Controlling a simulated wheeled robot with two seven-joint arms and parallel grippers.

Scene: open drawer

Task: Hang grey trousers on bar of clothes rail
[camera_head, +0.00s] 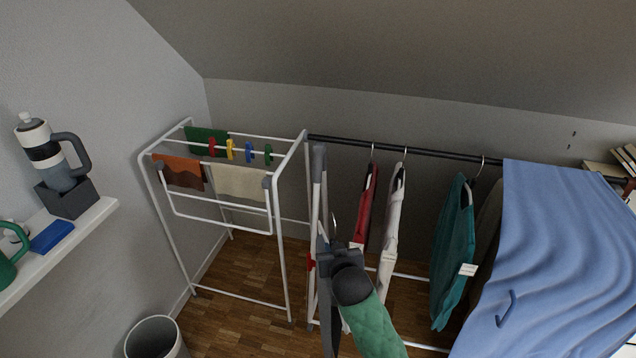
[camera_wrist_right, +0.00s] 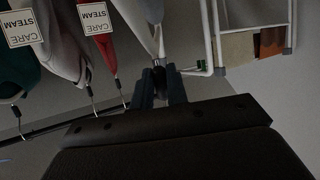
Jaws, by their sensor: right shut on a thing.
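The clothes rail's dark bar (camera_head: 430,152) runs across the back of the head view, and part of it shows at lower left in the wrist view (camera_wrist_right: 60,127). My right gripper (camera_head: 345,258) is below and in front of the bar's left end. It is shut on a hanger at its neck (camera_wrist_right: 159,76); the pale hook (camera_head: 334,226) sticks up above the gripper. The grey trousers (camera_head: 325,305) seem to hang from it as a narrow, edge-on dark strip in the head view, mostly hidden by my gripper. My left gripper is not in view.
A red garment (camera_head: 366,205), a white one (camera_head: 394,215) and a teal one (camera_head: 452,250) hang on the bar. A blue cloth (camera_head: 570,250) covers its right part. The bar's left end looks free. A white drying rack (camera_head: 240,293) stands close on the left.

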